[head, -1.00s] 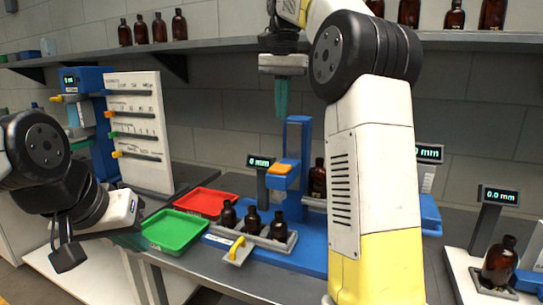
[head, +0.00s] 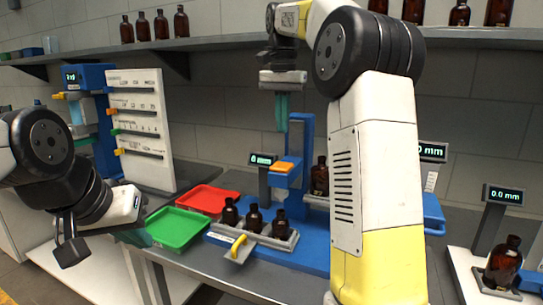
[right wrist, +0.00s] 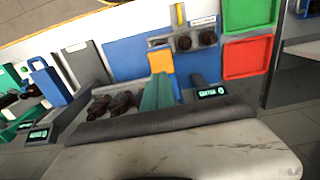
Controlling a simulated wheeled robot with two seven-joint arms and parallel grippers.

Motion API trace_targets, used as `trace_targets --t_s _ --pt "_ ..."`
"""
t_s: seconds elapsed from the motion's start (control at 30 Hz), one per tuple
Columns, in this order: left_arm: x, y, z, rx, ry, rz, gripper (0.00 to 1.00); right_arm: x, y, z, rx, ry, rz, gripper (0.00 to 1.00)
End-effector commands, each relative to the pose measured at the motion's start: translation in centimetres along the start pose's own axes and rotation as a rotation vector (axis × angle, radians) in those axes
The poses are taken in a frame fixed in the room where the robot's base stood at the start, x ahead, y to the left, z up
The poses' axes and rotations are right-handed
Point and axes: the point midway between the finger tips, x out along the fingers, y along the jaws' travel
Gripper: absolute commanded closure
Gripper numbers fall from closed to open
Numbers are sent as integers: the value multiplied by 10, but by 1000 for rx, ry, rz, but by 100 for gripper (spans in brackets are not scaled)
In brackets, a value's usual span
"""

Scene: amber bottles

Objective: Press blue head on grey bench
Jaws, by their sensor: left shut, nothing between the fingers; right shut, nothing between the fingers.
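The blue press head (head: 281,180) with an orange pad (head: 286,164) on top juts from a blue post (head: 301,130) on the grey bench (head: 215,268). My right gripper (head: 282,128) is shut and empty, its teal fingers pointing down above the pad. A gap shows between fingertips and pad in the head view. In the right wrist view the shut fingers (right wrist: 157,92) appear close to the orange pad (right wrist: 160,62), and the height gap cannot be judged there. My left gripper (head: 137,237) is shut and empty, low at the left by the bench's front edge.
Several small amber bottles (head: 254,218) stand in a grey holder on the blue base, with a yellow-handled part in front. Green (head: 176,229) and red (head: 208,201) trays lie left. Displays stand behind and right. A shelf runs above.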

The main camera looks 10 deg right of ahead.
Motion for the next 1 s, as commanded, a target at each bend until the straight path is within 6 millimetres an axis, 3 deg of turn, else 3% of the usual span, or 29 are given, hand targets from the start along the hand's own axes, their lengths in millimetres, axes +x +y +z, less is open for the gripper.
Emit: trace_targets --t_s 0.2,0.4,0.6,1.0 --pt "0 0 0 0 0 0 100 47 1 1 -1 -3 3 100" --pt "0 0 0 0 0 0 100 78 1 1 -1 -2 1 100" --pt "0 0 0 0 0 0 100 91 0 0 0 1 -1 100" --pt "0 0 0 0 0 0 100 97 0 0 0 -1 1 100"
